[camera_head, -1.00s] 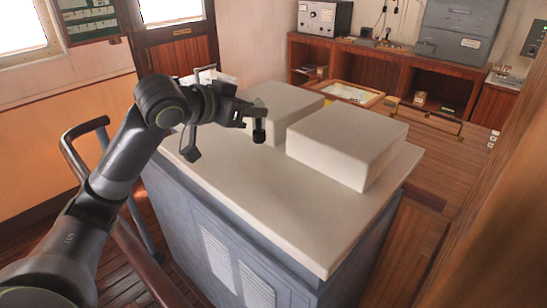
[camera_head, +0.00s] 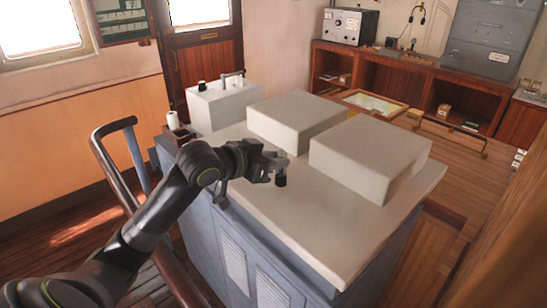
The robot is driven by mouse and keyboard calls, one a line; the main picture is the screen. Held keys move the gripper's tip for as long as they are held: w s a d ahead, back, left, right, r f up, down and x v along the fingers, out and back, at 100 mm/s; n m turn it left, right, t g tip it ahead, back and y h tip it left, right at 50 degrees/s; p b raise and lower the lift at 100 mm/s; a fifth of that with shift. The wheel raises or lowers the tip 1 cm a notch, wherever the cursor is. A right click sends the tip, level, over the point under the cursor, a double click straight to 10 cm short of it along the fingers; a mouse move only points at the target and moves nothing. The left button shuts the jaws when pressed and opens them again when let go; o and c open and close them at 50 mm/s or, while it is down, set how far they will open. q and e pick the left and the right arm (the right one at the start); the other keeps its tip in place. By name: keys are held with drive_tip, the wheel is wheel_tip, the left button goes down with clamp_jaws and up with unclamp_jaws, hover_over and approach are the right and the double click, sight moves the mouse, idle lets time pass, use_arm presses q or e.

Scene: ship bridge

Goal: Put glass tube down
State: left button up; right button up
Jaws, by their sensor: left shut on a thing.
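My left gripper (camera_head: 275,168) reaches in from the left over the pale top of the grey cabinet (camera_head: 288,232). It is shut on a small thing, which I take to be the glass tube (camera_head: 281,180). Only a short, dark, upright piece of it shows at the fingertips; clear glass cannot be made out. It is over the bare counter in front of the two pale blocks, and whether its lower end touches the surface cannot be told. My right gripper is not in view.
Two pale blocks, a left one (camera_head: 296,118) and a right one (camera_head: 370,155), sit on the cabinet top. A white box (camera_head: 222,105) with a handle stands behind, a white roll (camera_head: 172,120) beside it. The front strip of the top is clear. A railing (camera_head: 108,165) stands left.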

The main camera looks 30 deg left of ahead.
use_arm(q)
drive_tip(key=shift+f, duration=0.2)
drive_tip(key=o, duration=1)
